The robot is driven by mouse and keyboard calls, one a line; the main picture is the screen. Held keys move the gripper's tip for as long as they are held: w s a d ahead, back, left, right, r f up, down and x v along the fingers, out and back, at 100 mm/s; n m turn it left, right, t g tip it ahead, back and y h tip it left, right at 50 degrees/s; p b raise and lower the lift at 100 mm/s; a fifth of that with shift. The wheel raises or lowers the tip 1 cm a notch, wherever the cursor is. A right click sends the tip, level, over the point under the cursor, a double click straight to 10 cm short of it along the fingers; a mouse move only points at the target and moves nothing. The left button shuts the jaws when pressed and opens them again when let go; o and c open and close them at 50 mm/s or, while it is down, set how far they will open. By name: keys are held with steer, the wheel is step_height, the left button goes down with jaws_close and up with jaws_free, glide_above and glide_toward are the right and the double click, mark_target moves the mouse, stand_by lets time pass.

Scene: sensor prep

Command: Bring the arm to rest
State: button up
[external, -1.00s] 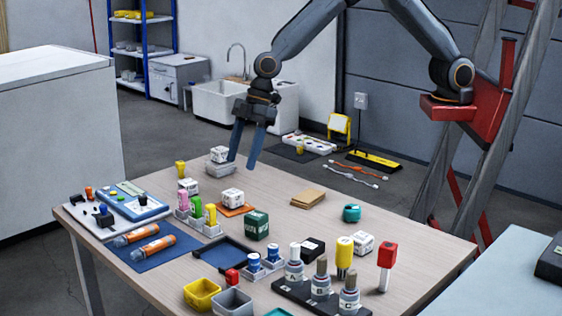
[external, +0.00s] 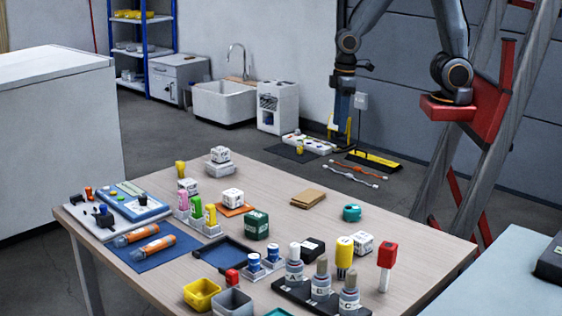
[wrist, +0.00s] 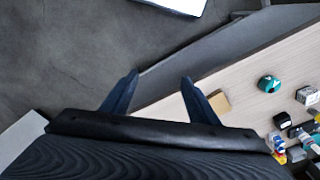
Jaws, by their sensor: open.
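My gripper shows in the wrist view (wrist: 158,88) with its two dark blue fingers spread apart and nothing between them. In the external view my gripper (external: 341,124) hangs pointing down beyond the far side of the table, clear of the tabletop. Its fingers overlap the yellow stand behind, so their gap is hard to see there.
The wooden table (external: 400,220) carries bottles, cubes, trays and a teal roll (external: 352,212). A tan pad (external: 309,199) lies near its far edge. A white cabinet (external: 277,106) and a sink (external: 222,101) stand behind.

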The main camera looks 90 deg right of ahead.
steer(key=s+d+m, duration=0.1)
steer(key=s+d, duration=0.1)
steer(key=s, duration=0.3)
steer(key=shift+s+f+g, duration=0.3)
steer(key=shift+s, duration=0.05)
